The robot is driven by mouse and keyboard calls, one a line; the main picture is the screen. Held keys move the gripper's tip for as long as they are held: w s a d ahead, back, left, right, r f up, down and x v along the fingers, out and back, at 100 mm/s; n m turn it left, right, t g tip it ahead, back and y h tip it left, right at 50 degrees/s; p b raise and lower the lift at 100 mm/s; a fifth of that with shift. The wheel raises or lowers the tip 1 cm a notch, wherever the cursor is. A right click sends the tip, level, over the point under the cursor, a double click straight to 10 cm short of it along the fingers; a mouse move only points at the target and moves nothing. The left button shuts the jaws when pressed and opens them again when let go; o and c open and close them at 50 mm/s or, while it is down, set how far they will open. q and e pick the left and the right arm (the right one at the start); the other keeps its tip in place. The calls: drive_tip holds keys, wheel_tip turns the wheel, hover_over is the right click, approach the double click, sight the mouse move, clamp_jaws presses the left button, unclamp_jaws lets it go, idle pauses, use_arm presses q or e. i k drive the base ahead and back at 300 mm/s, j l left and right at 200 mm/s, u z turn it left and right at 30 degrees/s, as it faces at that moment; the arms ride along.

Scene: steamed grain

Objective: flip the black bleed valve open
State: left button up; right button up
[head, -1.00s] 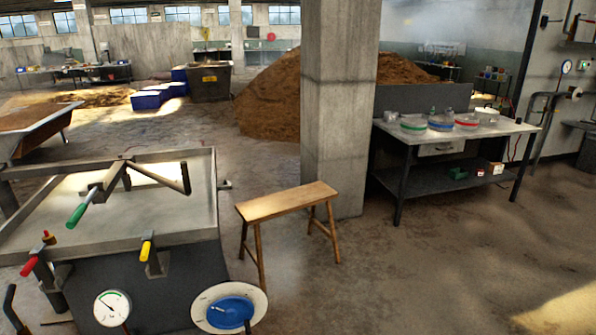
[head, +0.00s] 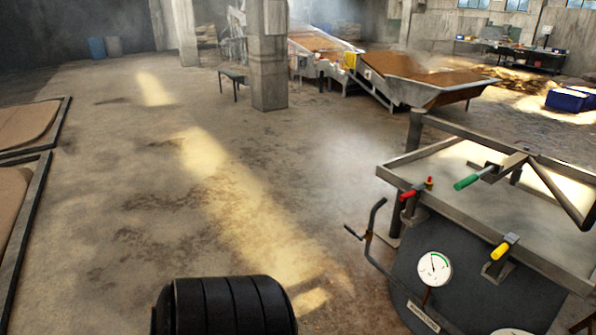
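A steamer vessel (head: 443,255) with a grey tray top stands at the right of the head view. A thin dark bent pipe (head: 378,250) runs beside its left side, with a small dark lever (head: 353,233) sticking out to the left. This may be the black bleed valve; it is too small to tell its position. The vessel also carries a red handle (head: 408,195), a yellow handle (head: 500,250), a green handle (head: 466,182) and a round white gauge (head: 434,268). Neither of my grippers is in view.
A black ribbed part, probably of my arm, shows at the bottom. Open concrete floor (head: 260,190) lies left of the vessel. Framed beds (head: 40,190) line the left edge. A concrete pillar (head: 268,60) and a hopper conveyor (head: 415,90) stand behind.

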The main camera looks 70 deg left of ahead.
sight(345, 226)
drive_tip(key=j+u, duration=0.1)
drive_tip(key=u, duration=0.35)
drive_tip(key=i+u, duration=0.1)
drive_tip(key=u, duration=0.75)
drive_tip(key=i+u, duration=0.15)
drive_tip(key=u, duration=0.3)
